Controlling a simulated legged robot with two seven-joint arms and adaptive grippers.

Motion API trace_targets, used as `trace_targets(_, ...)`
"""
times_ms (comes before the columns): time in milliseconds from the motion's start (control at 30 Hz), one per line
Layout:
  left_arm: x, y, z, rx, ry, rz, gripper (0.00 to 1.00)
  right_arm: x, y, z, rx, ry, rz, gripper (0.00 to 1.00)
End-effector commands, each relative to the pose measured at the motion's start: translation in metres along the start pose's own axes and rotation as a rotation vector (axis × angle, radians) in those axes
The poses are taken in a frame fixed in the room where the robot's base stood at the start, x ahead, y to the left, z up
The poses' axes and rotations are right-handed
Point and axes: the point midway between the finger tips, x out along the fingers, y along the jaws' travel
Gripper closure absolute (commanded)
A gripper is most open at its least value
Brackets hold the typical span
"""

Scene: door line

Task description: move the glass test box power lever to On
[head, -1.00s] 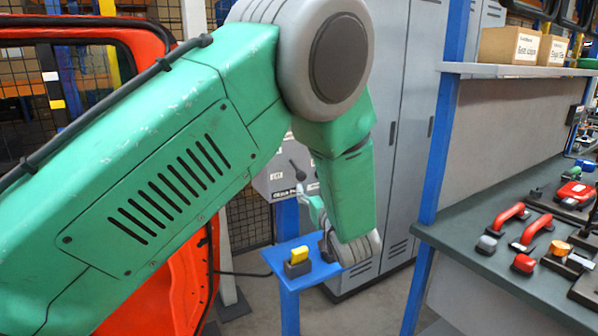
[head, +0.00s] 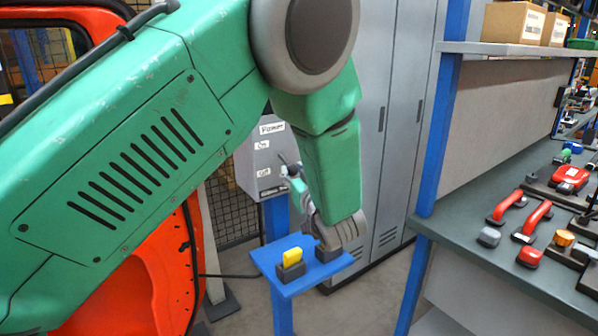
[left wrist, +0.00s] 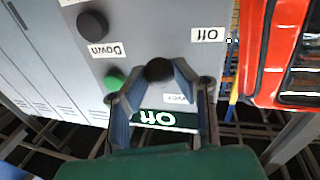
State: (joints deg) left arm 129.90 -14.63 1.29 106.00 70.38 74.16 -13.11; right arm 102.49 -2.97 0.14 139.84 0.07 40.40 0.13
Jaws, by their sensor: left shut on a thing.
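The grey test box (head: 258,165) stands behind my left arm in the head view, with a Power label and two smaller labels on its face. In the left wrist view its panel (left wrist: 150,35) appears upside down, with an Off label near the top right. The dark round knob of the power lever (left wrist: 158,69) sits between my left fingertips. My left gripper (left wrist: 157,82) is shut on this lever; it also shows in the head view (head: 291,173), small and partly hidden by my forearm. The lever's base is hidden. My right gripper is out of view.
A blue stand (head: 284,274) with a yellow switch (head: 292,256) is below. An orange door frame (head: 163,272) is at left, and a cluttered workbench (head: 470,262) at right.

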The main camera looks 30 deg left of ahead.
Motion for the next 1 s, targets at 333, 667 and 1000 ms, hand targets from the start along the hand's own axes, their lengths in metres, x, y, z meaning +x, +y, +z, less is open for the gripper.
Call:
trace_targets(333,0.002,0.010,0.004,-0.006,-0.012,0.024,1.00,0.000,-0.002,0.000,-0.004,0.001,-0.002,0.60)
trace_targets(667,-0.001,0.010,0.002,-0.004,-0.011,0.027,1.00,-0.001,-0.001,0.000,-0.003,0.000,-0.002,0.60)
trace_targets(1000,0.007,0.004,-0.003,-0.013,-0.050,0.022,1.00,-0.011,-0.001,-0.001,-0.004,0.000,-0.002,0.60)
